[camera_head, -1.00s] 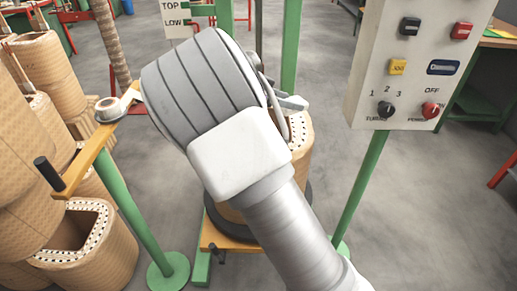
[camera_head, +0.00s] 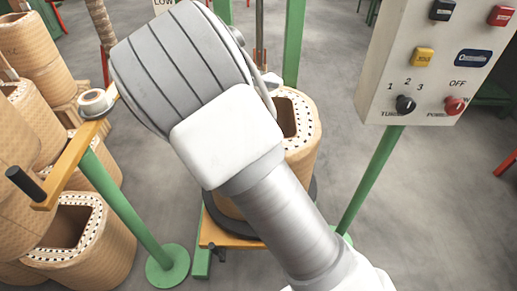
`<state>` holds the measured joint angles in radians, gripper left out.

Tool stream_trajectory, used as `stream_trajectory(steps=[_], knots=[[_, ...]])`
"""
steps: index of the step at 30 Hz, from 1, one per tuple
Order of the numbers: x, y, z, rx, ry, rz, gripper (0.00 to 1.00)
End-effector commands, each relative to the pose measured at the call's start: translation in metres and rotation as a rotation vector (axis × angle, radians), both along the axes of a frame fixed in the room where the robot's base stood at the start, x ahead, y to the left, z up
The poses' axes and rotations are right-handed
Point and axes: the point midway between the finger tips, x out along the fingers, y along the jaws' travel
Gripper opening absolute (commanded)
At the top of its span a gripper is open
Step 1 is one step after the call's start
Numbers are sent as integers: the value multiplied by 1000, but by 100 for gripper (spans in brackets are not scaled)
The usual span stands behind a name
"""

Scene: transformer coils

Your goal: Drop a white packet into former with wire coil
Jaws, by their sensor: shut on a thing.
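A tan former with wire coil (camera_head: 304,150) stands upright on an orange platform between green posts, behind my arm. Its pale dotted top rim and dark central opening show right of my wrist. My gripper (camera_head: 270,80) is mostly hidden behind my large grey-white wrist; only a small pale grey part sticks out at the right, above and just beyond the coil's rim in the picture. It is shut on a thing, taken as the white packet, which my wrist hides. I cannot tell how far the gripper is above the opening.
A control panel (camera_head: 435,65) with buttons and knobs stands at right on a green post. At left, an orange arm (camera_head: 75,165) with a black handle and a small roll (camera_head: 97,103) sits on a green stand (camera_head: 168,264). Several tan coils (camera_head: 85,245) crowd the left.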

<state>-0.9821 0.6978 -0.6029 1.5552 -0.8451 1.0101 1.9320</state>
Motion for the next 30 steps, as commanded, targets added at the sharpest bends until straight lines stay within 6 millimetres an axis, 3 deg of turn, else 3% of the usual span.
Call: stream_trajectory(steps=[12,21,22,26,30], knots=[[0,-1,-46,0,0,-1,19],[0,-1,-49,0,0,-1,19],[0,-1,-49,0,0,-1,75],[0,-1,-49,0,0,-1,99],[0,-1,-49,0,0,-1,100]])
